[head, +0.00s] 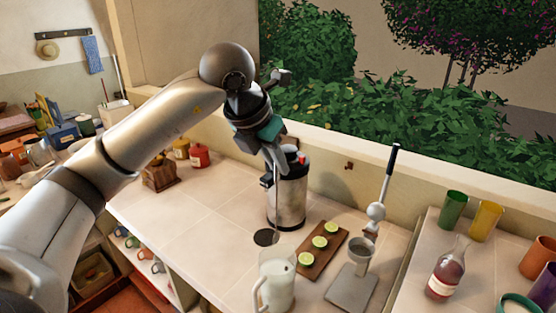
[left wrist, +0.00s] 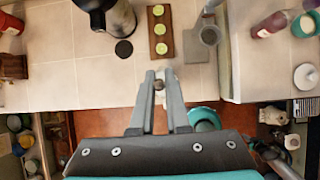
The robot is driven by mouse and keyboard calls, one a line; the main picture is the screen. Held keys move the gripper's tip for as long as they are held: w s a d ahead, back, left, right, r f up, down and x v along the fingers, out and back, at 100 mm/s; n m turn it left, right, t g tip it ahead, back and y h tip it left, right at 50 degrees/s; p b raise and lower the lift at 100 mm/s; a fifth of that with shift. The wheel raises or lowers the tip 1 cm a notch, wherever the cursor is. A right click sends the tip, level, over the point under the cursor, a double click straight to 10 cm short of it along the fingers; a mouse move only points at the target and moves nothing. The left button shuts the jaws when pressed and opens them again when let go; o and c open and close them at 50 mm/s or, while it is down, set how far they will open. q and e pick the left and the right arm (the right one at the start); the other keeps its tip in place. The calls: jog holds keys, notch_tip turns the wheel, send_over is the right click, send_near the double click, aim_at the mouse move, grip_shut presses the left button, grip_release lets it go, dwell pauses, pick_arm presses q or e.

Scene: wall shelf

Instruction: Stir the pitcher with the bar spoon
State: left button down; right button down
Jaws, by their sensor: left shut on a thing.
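The pitcher (head: 279,284), pale and see-through with a handle on its left, stands near the front of the tiled counter. My left gripper (head: 274,154) is above and behind it in the head view, shut on the thin bar spoon (head: 276,192). The spoon hangs roughly upright, passing in front of the steel dispenser toward the pitcher's mouth. I cannot tell whether its lower end is inside. In the left wrist view, the fingers (left wrist: 159,88) close around the spoon's small round end (left wrist: 158,85) and mostly hide the pitcher.
A steel dispenser (head: 288,203) stands behind the spoon, with a dark round coaster (head: 266,237) before it. A wooden board (head: 312,264) with lime halves and a grey lever press (head: 352,289) stand right.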

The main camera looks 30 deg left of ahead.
aim_at(275, 174)
pick_arm(q)
jog(key=shift+f+b, duration=0.1)
jog(key=shift+b, duration=0.25)
notch_tip(275, 174, down, 3)
jog(key=b, duration=0.2)
jog(key=shift+b, duration=0.35)
notch_tip(275, 174, down, 10)
jog(key=b, duration=0.9)
